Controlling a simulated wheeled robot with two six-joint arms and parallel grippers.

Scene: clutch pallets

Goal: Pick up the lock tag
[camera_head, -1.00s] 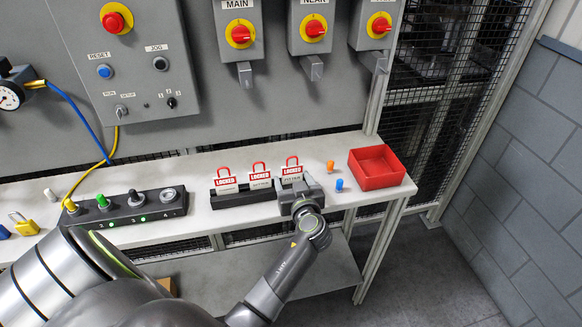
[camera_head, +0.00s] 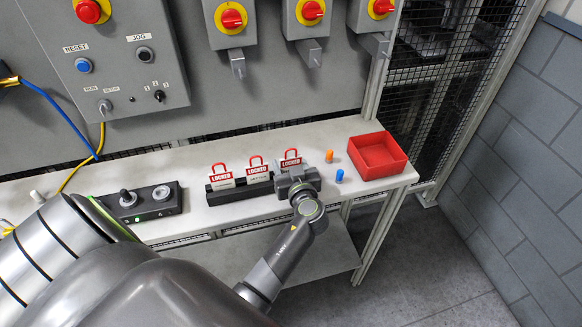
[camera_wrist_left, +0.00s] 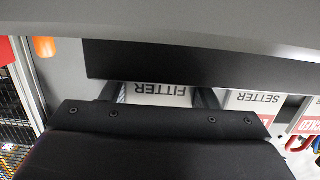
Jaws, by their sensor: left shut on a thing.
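Three white lock tags with red "LOCKED" bands and red hoops are at a black rack (camera_head: 240,194) on the bench. They are the left tag (camera_head: 221,176), the middle tag (camera_head: 257,170) and the right tag (camera_head: 291,160). My left gripper (camera_head: 293,172) is at the right tag and shut on it. In the left wrist view, this tag (camera_wrist_left: 160,95) reads "FITTER" and sits between the two fingers. The "SETTER" tag (camera_wrist_left: 258,101) is beside it. The gripper hides the right tag's lower part, so I cannot tell whether it is clear of the rack. My right gripper is not in view.
A red open bin (camera_head: 403,169) stands at the bench's right end. An orange peg (camera_head: 329,156) and a blue peg (camera_head: 339,176) stand between it and my gripper. A black switch block (camera_head: 163,205) is left of the rack. A grey panel with rotary switches rises behind.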

